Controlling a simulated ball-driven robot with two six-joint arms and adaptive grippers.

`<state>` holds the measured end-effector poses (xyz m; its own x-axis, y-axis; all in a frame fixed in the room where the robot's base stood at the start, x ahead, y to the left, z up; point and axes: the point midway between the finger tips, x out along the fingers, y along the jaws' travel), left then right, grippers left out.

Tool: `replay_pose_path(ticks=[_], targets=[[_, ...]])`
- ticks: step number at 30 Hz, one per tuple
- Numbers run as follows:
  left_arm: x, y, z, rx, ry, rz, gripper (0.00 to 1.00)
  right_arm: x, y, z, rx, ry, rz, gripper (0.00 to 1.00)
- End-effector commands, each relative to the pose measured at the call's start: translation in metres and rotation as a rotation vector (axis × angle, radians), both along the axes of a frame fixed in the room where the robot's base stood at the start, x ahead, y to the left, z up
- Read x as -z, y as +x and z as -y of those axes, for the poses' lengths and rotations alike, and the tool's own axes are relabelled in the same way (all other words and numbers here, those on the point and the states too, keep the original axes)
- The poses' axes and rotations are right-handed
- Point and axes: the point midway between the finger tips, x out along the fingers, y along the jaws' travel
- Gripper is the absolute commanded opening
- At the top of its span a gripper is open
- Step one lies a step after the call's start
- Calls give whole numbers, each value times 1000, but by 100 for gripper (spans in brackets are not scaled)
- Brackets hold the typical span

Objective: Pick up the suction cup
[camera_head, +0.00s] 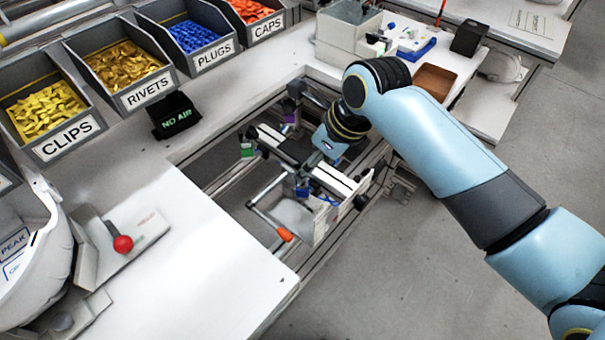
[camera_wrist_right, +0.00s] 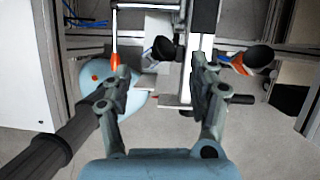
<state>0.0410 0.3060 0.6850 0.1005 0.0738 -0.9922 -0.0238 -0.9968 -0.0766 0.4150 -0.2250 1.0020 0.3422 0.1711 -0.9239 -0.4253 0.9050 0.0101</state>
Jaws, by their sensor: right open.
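My right gripper (camera_wrist_right: 161,74) is open, with its two grey fingers spread and nothing held between them. In the head view my right arm comes in from the right and its wrist is over a metal fixture (camera_head: 340,183) in the bench opening. Dark round cup-like ends show beyond the fingers in the right wrist view, one near the middle (camera_wrist_right: 163,49) and one to the right (camera_wrist_right: 259,56). I cannot tell for certain which is the suction cup. Both are apart from the fingers. My left gripper is not in view.
An orange-tipped lever (camera_head: 285,234) sticks out from the fixture. Bins of clips (camera_head: 68,143), rivets (camera_head: 150,97), plugs (camera_head: 215,62) and caps line the back left. A white helmet shell (camera_head: 38,245) and a red knob (camera_head: 123,244) stand at the left. The front bench top is clear.

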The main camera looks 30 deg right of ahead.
Motion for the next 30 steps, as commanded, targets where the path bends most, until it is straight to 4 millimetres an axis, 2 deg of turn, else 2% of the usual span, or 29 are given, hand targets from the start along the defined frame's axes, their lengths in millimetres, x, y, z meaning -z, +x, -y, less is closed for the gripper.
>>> replay_pose_path(ticks=[8,17,27,29,30], targets=[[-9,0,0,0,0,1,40,36,9,-11,-1,0,-1,60],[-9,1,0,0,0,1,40,42,10,-12,-2,-1,0,60],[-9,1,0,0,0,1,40,42,10,-12,-1,0,-1,15],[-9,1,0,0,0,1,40,42,10,-12,-1,0,-1,8],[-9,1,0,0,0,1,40,42,10,-12,-1,0,-1,8]])
